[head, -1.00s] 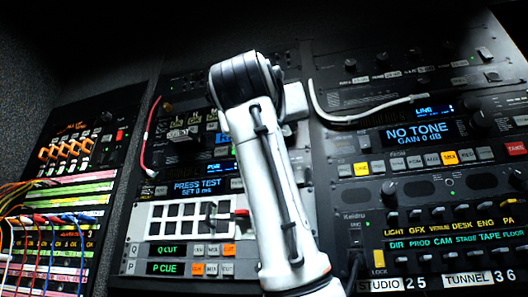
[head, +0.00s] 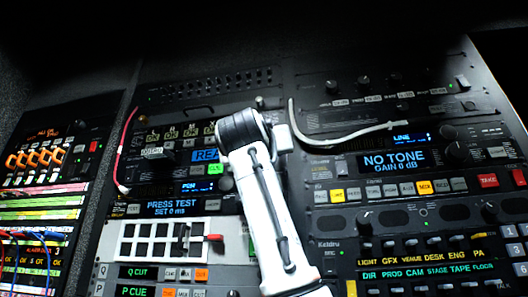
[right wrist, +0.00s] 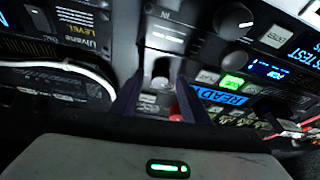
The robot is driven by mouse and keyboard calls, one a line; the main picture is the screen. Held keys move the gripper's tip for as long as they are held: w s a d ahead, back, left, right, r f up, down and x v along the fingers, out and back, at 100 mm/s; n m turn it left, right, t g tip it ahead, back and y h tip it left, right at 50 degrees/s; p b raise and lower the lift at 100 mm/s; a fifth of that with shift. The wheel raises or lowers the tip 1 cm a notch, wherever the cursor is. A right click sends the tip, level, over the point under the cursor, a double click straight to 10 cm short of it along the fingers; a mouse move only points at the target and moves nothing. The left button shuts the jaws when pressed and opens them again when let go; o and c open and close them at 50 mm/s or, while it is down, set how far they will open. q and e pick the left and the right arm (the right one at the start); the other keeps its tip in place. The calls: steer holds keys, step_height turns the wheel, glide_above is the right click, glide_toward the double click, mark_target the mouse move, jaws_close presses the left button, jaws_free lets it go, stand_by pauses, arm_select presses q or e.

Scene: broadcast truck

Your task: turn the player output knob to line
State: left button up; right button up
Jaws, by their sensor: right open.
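My right arm rises in the middle of the head view. Its gripper is mostly hidden there behind the dark wrist joint. In the right wrist view my right gripper (right wrist: 160,92) is open, its two dark fingers pointing at the rack panel. A small grey control (right wrist: 161,72) shows between the fingers; whether they touch it is unclear. Two dark round knobs, one with a white mark (right wrist: 233,20) and one plain (right wrist: 233,55), sit to the right of the fingers. I cannot read which control is the player output knob. My left gripper is not in view.
A lit blue READ display (right wrist: 220,97) and a green button (right wrist: 232,82) lie right of the fingers. A white cable (head: 350,138) hangs on the right rack, a red cable (head: 122,150) on the left. The NO TONE display (head: 394,162) is right of my arm.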

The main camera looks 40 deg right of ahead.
jaws_close()
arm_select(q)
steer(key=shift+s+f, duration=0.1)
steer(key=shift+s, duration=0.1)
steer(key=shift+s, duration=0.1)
arm_select(e)
steer(key=shift+a+m, duration=0.1)
steer(key=shift+m, duration=0.4)
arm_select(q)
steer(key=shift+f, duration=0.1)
arm_select(e)
steer(key=shift+w+a+m+g+h, duration=0.1)
steer(key=shift+m+g+h, duration=0.55)
steer(key=shift+m, duration=0.9)
steer(key=shift+d+m+g+h, duration=0.1)
steer(key=shift+m+g+h, duration=0.3)
steer(key=shift+m+g, duration=0.75)
steer(key=shift+w+a+m+g+h, duration=0.1)
steer(key=shift+m+g+h, duration=0.4)
steer(key=shift+m, duration=1.4)
steer(key=shift+s, duration=0.1)
jaws_free()
